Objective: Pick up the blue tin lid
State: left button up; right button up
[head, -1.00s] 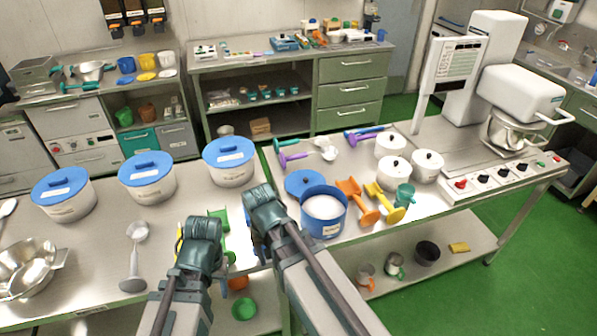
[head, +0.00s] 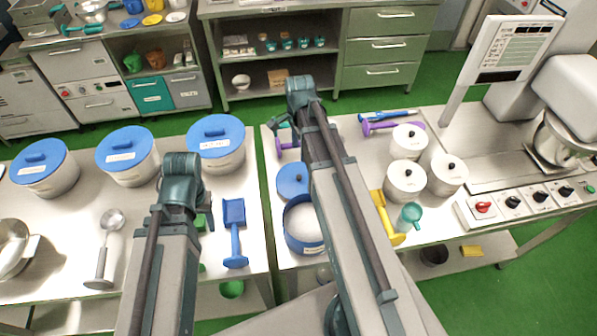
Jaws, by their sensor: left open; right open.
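The blue tin lid (head: 291,180) is a round blue disc with a small knob. It lies on the right counter against the blue tin (head: 300,232), which is open and filled with white stuff. My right arm crosses over the lid's right side and hides part of the tin. The end of my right arm, with its gripper (head: 301,92), is beyond the lid, toward the back edge of the counter. My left gripper (head: 182,172) is over the left counter, left of the lid. Both grippers are open and apart from the lid; their fingertips are hard to make out.
White tubs with blue lids (head: 215,140) stand on the left counter beside a blue scoop (head: 235,230) and a metal ladle (head: 108,240). White canisters (head: 405,180), a yellow scoop (head: 386,217) and a teal cup (head: 408,216) stand right of my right arm.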

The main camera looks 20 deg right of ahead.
jog(key=b, duration=0.9)
send_over(300, 176)
jog(key=f, duration=0.8)
jog(key=shift+s+a+f, duration=0.15)
jog(key=shift+a+f, duration=0.1)
jog(key=shift+f, duration=0.1)
pick_arm(q)
notch_tip(300, 176, down, 9)
jog(key=shift+r, duration=0.2)
notch_tip(300, 176, down, 5)
jog(key=b, duration=0.5)
jog(key=shift+f, duration=0.15)
pick_arm(e)
jog(key=f, duration=0.5)
jog(key=shift+w+d+f, duration=0.1)
jog(key=shift+w+d, duration=0.1)
pick_arm(q)
jog(key=shift+s, duration=0.1)
pick_arm(e)
grip_shut()
